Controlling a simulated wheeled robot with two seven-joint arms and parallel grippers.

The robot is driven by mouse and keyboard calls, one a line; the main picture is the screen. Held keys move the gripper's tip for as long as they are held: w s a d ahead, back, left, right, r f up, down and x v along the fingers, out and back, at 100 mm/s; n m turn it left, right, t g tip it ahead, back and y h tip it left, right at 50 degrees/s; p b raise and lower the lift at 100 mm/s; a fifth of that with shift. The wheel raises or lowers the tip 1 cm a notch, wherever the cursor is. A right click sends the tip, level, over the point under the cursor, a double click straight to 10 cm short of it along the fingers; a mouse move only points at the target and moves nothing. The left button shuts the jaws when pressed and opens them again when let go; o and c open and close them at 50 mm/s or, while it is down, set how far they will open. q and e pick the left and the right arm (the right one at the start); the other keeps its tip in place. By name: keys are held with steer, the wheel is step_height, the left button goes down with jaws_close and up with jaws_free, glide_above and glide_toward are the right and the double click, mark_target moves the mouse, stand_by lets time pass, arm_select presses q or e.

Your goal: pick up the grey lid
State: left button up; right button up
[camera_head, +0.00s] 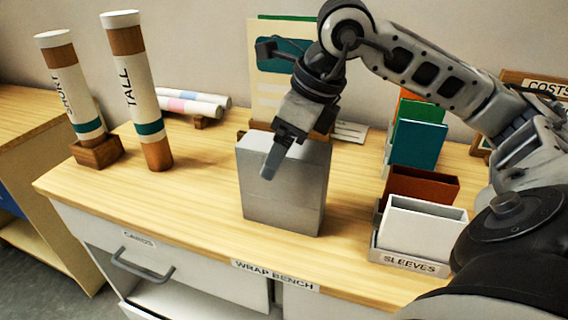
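A plain grey upright box shape (290,195) stands near the middle of the wrap bench. It is the only large grey thing on the bench. I cannot tell whether it is the grey lid itself or a box with the lid on it. My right gripper (270,168) points down over its upper front left part, and its tip overlaps the grey front face. I cannot tell whether it touches. The fingers look edge-on, so their gap is hidden. My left gripper is not in view.
The tall tube (140,95) and the short tube in a wooden holder (97,152) stand at left. The sleeves tray (410,263) is at right, with coloured folders (417,143) behind. Bare bench (190,215) lies left of the grey shape. A drawer (150,262) is below.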

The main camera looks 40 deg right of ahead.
steer(key=shift+f, duration=0.25)
stand_by(0.5)
steer(key=c, duration=1.1)
